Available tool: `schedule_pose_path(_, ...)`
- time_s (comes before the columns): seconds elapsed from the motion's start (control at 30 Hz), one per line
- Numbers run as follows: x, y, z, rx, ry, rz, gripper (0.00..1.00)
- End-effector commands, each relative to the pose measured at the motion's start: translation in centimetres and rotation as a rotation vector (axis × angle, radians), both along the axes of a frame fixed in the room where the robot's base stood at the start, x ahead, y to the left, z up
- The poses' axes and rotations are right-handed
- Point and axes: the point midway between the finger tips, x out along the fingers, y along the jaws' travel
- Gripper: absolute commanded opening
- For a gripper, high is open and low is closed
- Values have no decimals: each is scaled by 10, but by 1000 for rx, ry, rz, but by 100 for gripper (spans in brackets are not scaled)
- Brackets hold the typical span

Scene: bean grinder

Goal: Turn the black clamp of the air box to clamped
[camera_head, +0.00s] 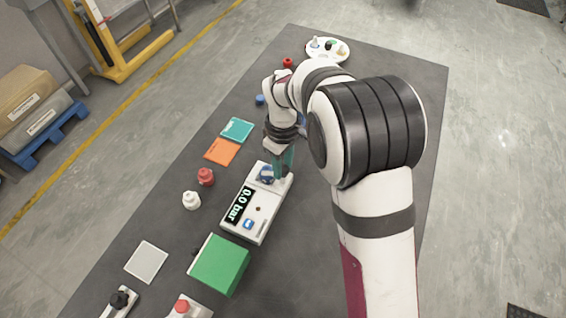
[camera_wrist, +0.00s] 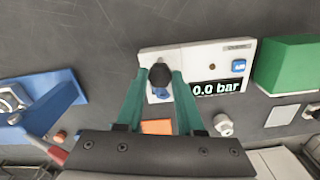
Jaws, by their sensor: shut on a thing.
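The air box (camera_head: 261,208) is a white panel on the dark table in the middle of the head view, its display reading 0.0 bar. It also shows in the wrist view (camera_wrist: 190,56). The black clamp (camera_wrist: 160,74) is a dark rounded knob at the box's left end in the wrist view, with a blue part (camera_wrist: 161,94) beside it. My gripper (camera_head: 282,169) reaches down over the box's far end. In the wrist view its teal fingers are shut on the black clamp, one on either side. The fingers partly hide the clamp's base, and its turn angle is hard to tell.
A green box (camera_head: 221,265) stands close to the air box's near end. Red (camera_head: 206,177) and white (camera_head: 191,200) knobs stand left of it; teal (camera_head: 237,130) and orange (camera_head: 221,152) squares lie beyond them. A round white tray (camera_head: 341,55) is at the far end.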

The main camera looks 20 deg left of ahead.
Motion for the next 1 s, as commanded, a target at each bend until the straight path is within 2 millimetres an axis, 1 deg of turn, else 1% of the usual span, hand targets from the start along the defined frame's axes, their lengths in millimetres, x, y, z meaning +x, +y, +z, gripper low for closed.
schedule_pose_path(0.2,0,0,0,1,0,-159,0)
schedule_pose_path(0.5,0,0,0,1,0,-316,0)
schedule_pose_path(0.7,0,0,0,1,0,-366,0)
schedule_pose_path(1.0,0,0,0,1,0,-381,0)
